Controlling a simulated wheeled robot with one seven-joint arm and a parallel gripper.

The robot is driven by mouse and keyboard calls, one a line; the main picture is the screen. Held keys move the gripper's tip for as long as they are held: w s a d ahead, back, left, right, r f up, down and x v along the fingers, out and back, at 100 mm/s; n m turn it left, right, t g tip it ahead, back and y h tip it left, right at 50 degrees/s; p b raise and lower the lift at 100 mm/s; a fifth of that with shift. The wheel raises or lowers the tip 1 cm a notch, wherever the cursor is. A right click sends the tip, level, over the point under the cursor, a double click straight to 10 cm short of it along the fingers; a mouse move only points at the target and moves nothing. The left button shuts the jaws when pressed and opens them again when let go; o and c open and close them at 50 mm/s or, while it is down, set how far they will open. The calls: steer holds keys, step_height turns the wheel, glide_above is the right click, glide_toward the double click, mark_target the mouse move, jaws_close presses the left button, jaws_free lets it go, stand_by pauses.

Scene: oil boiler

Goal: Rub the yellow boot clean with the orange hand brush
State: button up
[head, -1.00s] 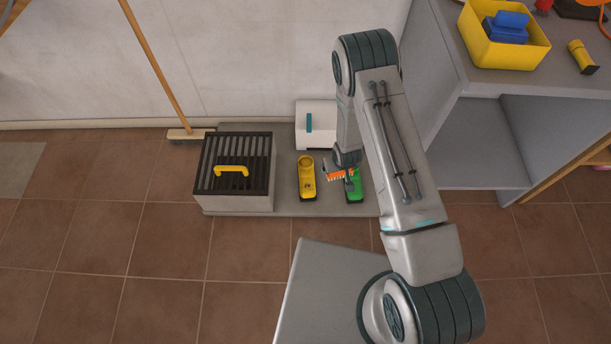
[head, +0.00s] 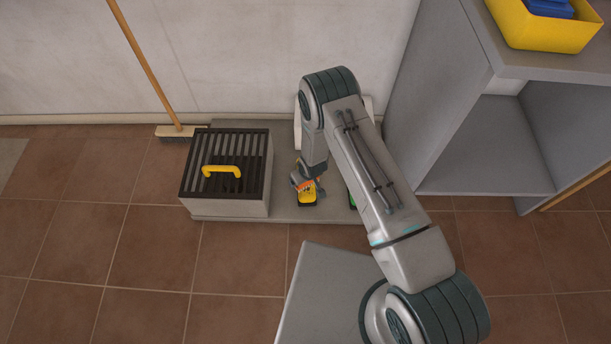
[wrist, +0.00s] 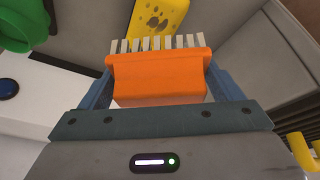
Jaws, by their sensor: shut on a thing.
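The orange hand brush (wrist: 158,78) is held between the two fingers of my gripper (wrist: 155,90) in the wrist view, its pale bristles facing away from the palm. In the head view my gripper (head: 305,184) is over the yellow boot (head: 308,198) and partly hides it. The boot's yellow surface with dark marks also shows just beyond the bristles in the wrist view (wrist: 158,14). I cannot tell whether the bristles touch it. A green boot (head: 352,200) stands to the right, mostly hidden behind my arm; green also shows at the wrist view's upper left (wrist: 22,24).
The boots stand on a low grey slab (head: 285,209). A grey box with a black slatted top and yellow handle (head: 228,180) is close on the left. A broom (head: 150,70) leans on the wall. A grey shelf unit (head: 480,130) stands right. Tiled floor in front is clear.

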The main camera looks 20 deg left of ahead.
steer(key=shift+d+f+b, duration=0.1)
steer(key=shift+f+b, duration=2)
steer(key=shift+f, duration=0.15)
steer(key=shift+f+b, duration=0.65)
steer(key=shift+s+d, duration=0.1)
steer(key=shift+s, duration=0.05)
stand_by(0.4)
